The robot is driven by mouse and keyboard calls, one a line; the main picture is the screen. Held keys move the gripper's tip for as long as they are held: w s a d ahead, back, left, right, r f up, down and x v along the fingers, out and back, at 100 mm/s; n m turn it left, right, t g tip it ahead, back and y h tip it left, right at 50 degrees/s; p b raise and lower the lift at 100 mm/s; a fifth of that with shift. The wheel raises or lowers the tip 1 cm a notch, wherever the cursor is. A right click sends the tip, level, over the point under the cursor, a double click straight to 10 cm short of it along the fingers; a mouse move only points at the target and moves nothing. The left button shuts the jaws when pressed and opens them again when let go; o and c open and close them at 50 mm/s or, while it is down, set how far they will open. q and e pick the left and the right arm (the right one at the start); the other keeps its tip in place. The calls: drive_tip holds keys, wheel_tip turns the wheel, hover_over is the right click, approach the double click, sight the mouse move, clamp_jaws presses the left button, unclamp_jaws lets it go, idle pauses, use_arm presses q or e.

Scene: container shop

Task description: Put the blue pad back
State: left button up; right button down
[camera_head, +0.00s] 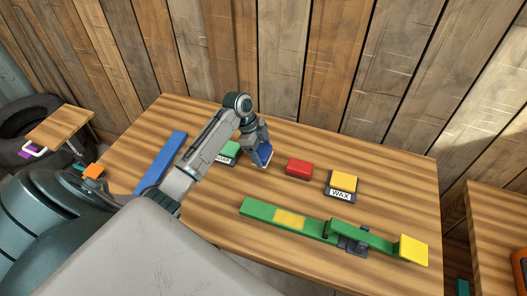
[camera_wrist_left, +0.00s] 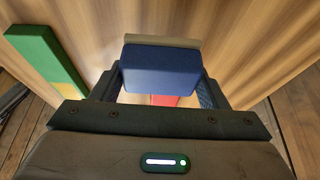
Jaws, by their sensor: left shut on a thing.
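The blue pad (camera_head: 265,153) is in my left gripper (camera_head: 259,155), over the table between the green pad (camera_head: 230,148) and the red pad (camera_head: 299,167). In the left wrist view the blue pad (camera_wrist_left: 161,68) fills the space between the two fingers of my left gripper (camera_wrist_left: 158,82), with a tan strip along its far edge. The red pad (camera_wrist_left: 164,100) shows below it there. I cannot tell whether the blue pad touches the table. The green pad sits on a dark labelled base, partly hidden by my arm. My right gripper is not in view.
A yellow pad (camera_head: 344,181) sits on a base marked WAX. A long green bar (camera_head: 257,213) with a yellow patch and dark clamp lies in front, a yellow block (camera_head: 413,249) at its end. A blue bar (camera_head: 161,161) lies left. A plank wall stands behind the table (camera_head: 395,190).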

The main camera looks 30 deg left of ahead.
sight(263, 155)
use_arm(q)
drive_tip(key=shift+w+a, duration=0.3)
drive_tip(key=shift+w, duration=0.45)
drive_tip(key=shift+f+p, duration=0.3)
drive_tip(key=shift+f, duration=0.05)
wheel_tip(263, 155, down, 2)
drive_tip(key=shift+f+p, duration=0.1)
drive_tip(key=shift+p, duration=0.5)
drive_tip(key=shift+f, duration=0.45)
drive_tip(key=shift+f, duration=0.1)
drive_tip(key=o, duration=0.9)
